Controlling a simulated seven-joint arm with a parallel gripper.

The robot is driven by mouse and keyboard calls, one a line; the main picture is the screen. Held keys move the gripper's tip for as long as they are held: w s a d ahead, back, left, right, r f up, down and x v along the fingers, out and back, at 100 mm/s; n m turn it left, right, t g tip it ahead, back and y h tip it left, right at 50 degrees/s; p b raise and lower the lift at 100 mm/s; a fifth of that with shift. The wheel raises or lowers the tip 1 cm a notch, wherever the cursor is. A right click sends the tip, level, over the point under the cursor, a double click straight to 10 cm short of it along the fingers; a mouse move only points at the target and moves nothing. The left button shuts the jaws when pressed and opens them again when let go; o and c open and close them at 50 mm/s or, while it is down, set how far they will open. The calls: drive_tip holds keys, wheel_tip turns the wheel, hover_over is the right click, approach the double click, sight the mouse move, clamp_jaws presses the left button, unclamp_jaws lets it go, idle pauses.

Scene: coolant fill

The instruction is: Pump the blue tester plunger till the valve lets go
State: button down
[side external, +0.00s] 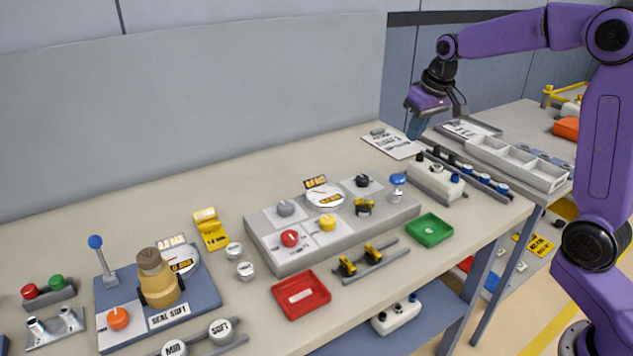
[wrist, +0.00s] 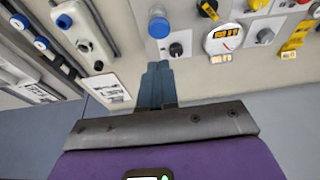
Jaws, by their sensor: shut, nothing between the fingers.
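My gripper (side external: 413,130) is up in the air towards the back right of the bench, apart from the plunger. Its two blue-grey fingers (wrist: 157,68) are together and empty in the wrist view. A round white gauge (side external: 325,196) sits on the panel; it also shows in the wrist view (wrist: 222,38). Its reading is too small to tell.
A blue-ball lever (side external: 95,242) stands on a separate board at left with a tan valve-like part (side external: 158,278). A white block with knobs (side external: 435,178) stands right of the plunger. A green tray (side external: 429,230) and red tray (side external: 300,294) lie in front. Paper sheets (side external: 393,143) lie behind.

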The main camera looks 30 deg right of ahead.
sight(397, 176)
wheel_tip(397, 176, up, 3)
drive_tip(key=shift+f, duration=0.2)
idle(0.4)
drive_tip(key=x, duration=0.8)
drive_tip(key=s+x, duration=0.1)
drive_tip(key=x, duration=0.4)
drive_tip(key=shift+f, duration=0.6)
